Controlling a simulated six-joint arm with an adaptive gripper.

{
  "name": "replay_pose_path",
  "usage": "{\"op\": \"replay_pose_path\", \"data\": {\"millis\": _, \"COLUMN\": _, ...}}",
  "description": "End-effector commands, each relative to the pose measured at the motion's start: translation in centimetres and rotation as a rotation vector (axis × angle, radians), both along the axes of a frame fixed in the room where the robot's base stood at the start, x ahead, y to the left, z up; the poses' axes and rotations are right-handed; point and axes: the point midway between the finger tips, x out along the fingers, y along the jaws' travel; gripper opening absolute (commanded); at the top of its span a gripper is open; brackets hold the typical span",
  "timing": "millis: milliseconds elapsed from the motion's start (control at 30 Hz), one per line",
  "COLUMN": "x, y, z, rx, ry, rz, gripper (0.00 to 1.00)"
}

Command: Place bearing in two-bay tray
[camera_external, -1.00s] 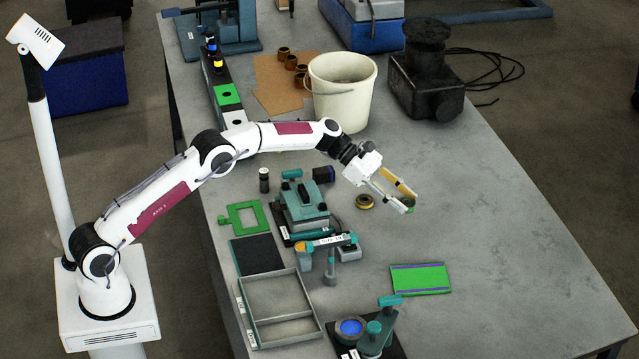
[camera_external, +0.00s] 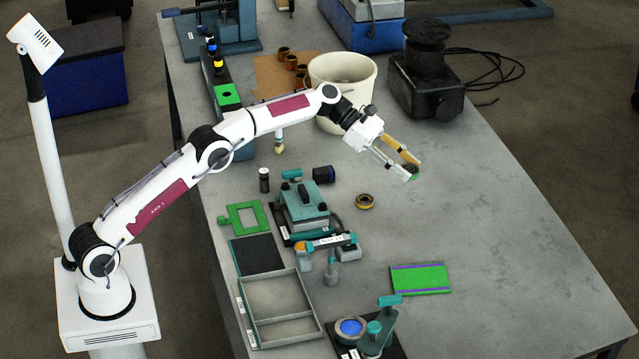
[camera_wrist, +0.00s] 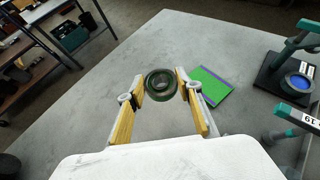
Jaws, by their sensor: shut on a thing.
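My gripper (camera_external: 411,172) is shut on a dark green ring-shaped bearing (camera_wrist: 161,86) and holds it between its fingertips above the table, right of the bucket's lower edge. In the external view the bearing is small and partly hidden by the fingers. The two-bay tray (camera_external: 296,318) is grey and shallow, lies at the front left of the table and is split by a crossbar. Both bays look empty. The held bearing is well away from it, behind it and to its right.
A teal device (camera_external: 303,207) and a teal stand (camera_external: 375,338) flank the tray. A green plate (camera_external: 420,278) lies at right. A white bucket (camera_external: 341,88) stands behind. The right side is clear.

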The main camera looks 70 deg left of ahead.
Motion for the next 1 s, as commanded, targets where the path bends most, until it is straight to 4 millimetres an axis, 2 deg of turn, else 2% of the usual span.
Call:
{"op": "replay_pose_path", "data": {"millis": 67, "x": 0.0, "y": 0.0, "z": 0.5, "rx": 0.001, "ry": -0.003, "rz": -0.001, "gripper": 0.09}}
{"op": "replay_pose_path", "data": {"millis": 633, "x": -2.3, "y": -1.0, "z": 0.1, "rx": -0.001, "ry": -0.001, "rz": -0.066, "gripper": 0.09}}
{"op": "replay_pose_path", "data": {"millis": 767, "x": -3.5, "y": -1.5, "z": 0.0, "rx": 0.0, "ry": 0.0, "rz": -0.101, "gripper": 0.09}}
{"op": "replay_pose_path", "data": {"millis": 1000, "x": -6.8, "y": -2.7, "z": -0.4, "rx": -0.001, "ry": 0.001, "rz": -0.19, "gripper": 0.09}}
